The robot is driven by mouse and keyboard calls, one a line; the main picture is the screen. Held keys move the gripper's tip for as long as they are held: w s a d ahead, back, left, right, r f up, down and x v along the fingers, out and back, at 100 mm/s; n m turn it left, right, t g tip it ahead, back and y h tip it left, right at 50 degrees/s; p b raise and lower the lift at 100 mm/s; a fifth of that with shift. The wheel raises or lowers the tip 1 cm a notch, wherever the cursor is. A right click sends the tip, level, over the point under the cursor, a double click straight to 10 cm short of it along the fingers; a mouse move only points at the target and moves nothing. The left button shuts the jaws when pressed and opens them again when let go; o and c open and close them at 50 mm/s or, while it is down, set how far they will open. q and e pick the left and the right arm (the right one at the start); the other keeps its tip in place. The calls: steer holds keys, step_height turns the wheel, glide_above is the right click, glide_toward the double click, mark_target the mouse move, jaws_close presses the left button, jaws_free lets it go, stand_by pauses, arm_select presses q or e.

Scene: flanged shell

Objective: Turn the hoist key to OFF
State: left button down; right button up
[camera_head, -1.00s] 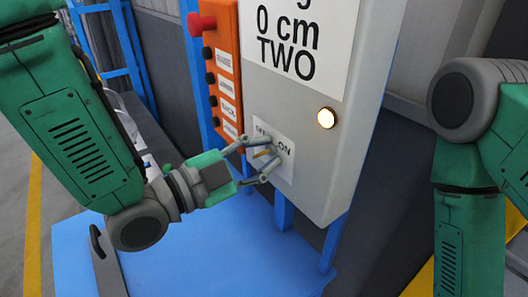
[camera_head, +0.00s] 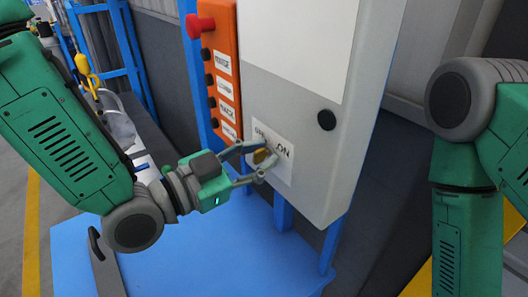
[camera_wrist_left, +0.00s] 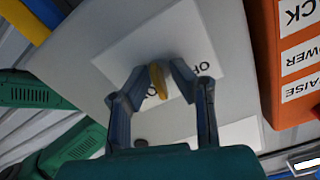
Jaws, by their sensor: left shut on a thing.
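The yellow hoist key (camera_head: 262,156) sits on a white label (camera_head: 284,168) low on the grey control box (camera_head: 310,150). "ON" reads on the label's right; the text on its left is partly covered. My left gripper (camera_head: 262,162) is shut on the key, one finger on either side of it. The left wrist view shows the key (camera_wrist_left: 158,82) between the two fingers (camera_wrist_left: 158,80). The lamp (camera_head: 326,120) on the box is dark, and the display panel (camera_head: 298,45) is blank. My right gripper is out of view; only part of that arm shows.
An orange button panel (camera_head: 221,70) with a red knob (camera_head: 200,25) and several dark buttons is left of the box. A blue surface (camera_head: 220,260) lies below. A yellow hook (camera_head: 84,68) hangs at the back left.

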arm_select(q)
steer(key=n, duration=0.6)
steer(key=shift+a+f+n, duration=0.1)
steer(key=shift+f+n, duration=0.05)
steer(key=shift+n, duration=0.15)
steer(key=n, duration=0.5)
steer(key=shift+n, duration=0.3)
steer(key=shift+a, duration=0.15)
steer(key=shift+w+r+n, duration=0.1)
steer(key=shift+r+n, duration=0.1)
steer(key=shift+n, duration=0.1)
steer(key=c, duration=1.8)
jaws_free()
steer(key=shift+o, duration=0.4)
steer(key=shift+w, duration=0.15)
steer(key=v, duration=0.7)
steer(key=shift+a, duration=0.35)
